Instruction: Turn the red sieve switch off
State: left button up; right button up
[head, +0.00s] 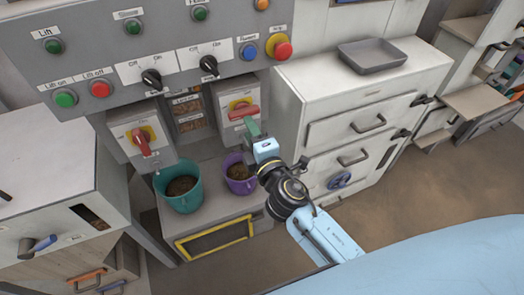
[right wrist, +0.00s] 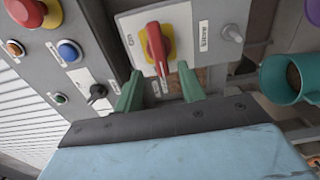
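Two red rotary switches on yellow plates sit on grey boxes under the control panel. The right one (head: 243,111) has its handle lying roughly level; the left one (head: 141,140) has its handle pointing steeply down. I cannot read which is labelled sieve. My right gripper (head: 252,128) is right in front of the right switch. In the right wrist view its green fingers (right wrist: 159,88) are apart and empty, with the red handle (right wrist: 157,45) showing between and beyond the tips. I cannot tell if they touch it. My left gripper is not in view.
The panel above has black knobs (head: 151,78) and several push buttons, including a red emergency button (head: 283,50). A teal bucket (head: 180,190) and a purple bucket (head: 240,182) stand below the switches. A white cabinet (head: 300,85) with a grey tray (head: 372,55) stands to the right.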

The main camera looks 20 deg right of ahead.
jog(key=s+b, duration=0.1)
jog(key=s, duration=0.7)
jog(key=shift+d, duration=0.15)
jog(key=shift+w, duration=0.1)
jog(key=s+d+f+m+g, duration=0.1)
jog(key=s+f+m+g, duration=0.15)
jog(key=f, duration=0.85)
jog(key=s+d+f+m+g, duration=0.1)
jog(key=s+f+m+g, duration=0.2)
jog(key=f, duration=0.8)
jog(key=s+d+f+m+g, duration=0.1)
jog(key=s+f+g, duration=0.25)
jog(key=f, duration=0.75)
jog(key=s+d+f+m+g, duration=0.2)
jog(key=s+f, duration=0.4)
jog(key=s, duration=0.3)
jog(key=s+d+f+m+g, duration=0.2)
jog(key=s+f, duration=0.4)
jog(key=s, duration=0.3)
jog(key=s+d+f+m+g+b, duration=0.1)
jog(key=s+d+f+m+g, duration=0.2)
jog(key=s, duration=0.6)
notch_tip(320, 180, down, 3)
jog(key=m+g, duration=0.1)
jog(key=m, duration=0.1)
jog(key=shift+s+m+h, duration=0.3)
jog(key=shift+s+m, duration=0.05)
jog(key=shift+s, duration=0.05)
jog(key=shift+s+r, duration=0.1)
jog(key=shift+s, duration=0.05)
